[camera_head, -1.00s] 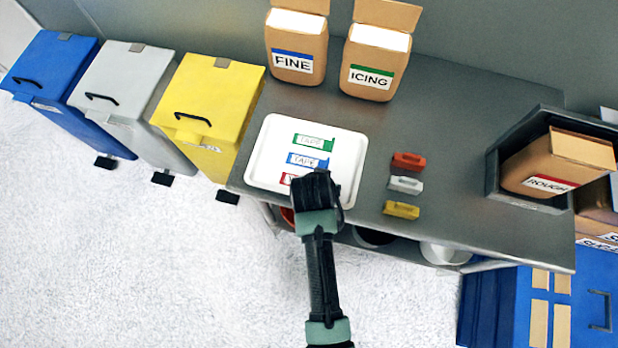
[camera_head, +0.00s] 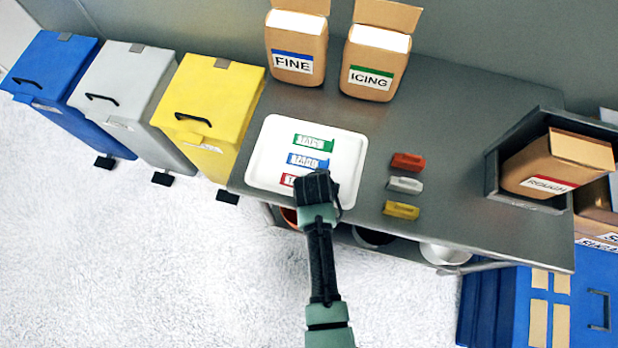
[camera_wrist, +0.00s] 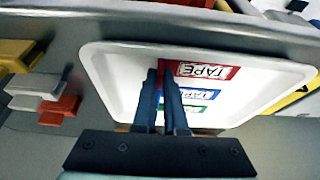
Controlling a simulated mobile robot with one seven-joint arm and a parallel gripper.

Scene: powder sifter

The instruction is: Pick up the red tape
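The white tray (camera_head: 262,165) sits at the left end of the grey table, with the red tape (camera_head: 288,181) at its near side. The wrist view shows the red tape (camera_wrist: 205,71) with its TAPE label, and its left end lies between my fingertips. My gripper (camera_wrist: 159,72) has its two fingers close together, with a thin strip of red between the tips. In the head view my wrist (camera_head: 316,188) hides part of the red tape. The blue tape (camera_head: 308,161) and green tape (camera_head: 313,142) lie behind it on the tray.
Red, white and yellow small blocks (camera_head: 405,187) stand right of the tray. FINE (camera_head: 296,50) and ICING (camera_head: 374,65) boxes stand at the back. A ROUGH box (camera_head: 550,165) sits in a grey holder at right. Bins (camera_head: 215,95) stand left of the table.

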